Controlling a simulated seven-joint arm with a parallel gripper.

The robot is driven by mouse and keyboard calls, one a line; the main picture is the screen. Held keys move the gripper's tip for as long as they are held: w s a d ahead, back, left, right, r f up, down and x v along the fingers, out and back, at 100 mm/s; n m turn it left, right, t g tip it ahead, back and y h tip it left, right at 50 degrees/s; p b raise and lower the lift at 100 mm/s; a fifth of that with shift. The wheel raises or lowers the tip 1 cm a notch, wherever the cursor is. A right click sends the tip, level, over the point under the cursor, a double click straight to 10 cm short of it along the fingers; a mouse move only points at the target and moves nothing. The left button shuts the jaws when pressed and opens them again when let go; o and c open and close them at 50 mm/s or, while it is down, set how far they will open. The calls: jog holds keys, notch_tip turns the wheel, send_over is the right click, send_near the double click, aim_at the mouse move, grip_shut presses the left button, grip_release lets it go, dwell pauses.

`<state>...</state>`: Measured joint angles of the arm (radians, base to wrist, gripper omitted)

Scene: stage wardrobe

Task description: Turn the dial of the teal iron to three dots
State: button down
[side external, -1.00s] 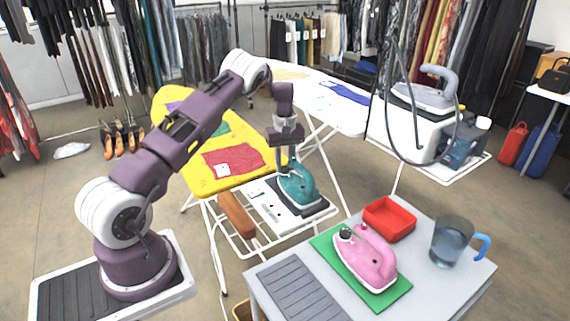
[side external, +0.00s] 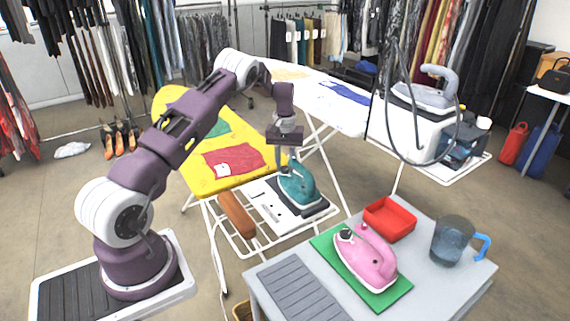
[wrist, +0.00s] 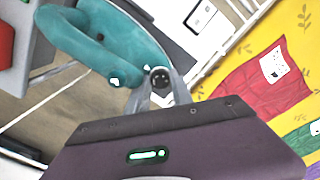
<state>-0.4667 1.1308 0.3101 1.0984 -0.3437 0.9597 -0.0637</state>
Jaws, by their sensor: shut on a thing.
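The teal iron (side external: 298,188) stands on the white rest panel at the end of the yellow ironing board. It also shows at the upper left of the wrist view (wrist: 112,42). Its dial (wrist: 161,77) is a small dark round knob with light marks, which are too small to read for certain. My gripper (side external: 284,168) points down over the iron's near-left end. In the wrist view its two fingers (wrist: 160,90) stand on either side of the dial, shut on it. In the side view the dial is hidden by the fingers.
A pink iron (side external: 368,258) sits on a green mat (side external: 396,294) on the grey table, beside a red tray (side external: 390,218) and a jug (side external: 452,240). A brown wooden piece (side external: 237,214) lies left of the white panel. Red cloth (side external: 235,160) lies on the yellow board.

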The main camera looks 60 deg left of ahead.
aim_at(285, 168)
jog(key=c, duration=1.1)
grip_release()
jog(key=shift+r, duration=0.1)
notch_tip(285, 168, up, 7)
jog(key=shift+f, duration=0.1)
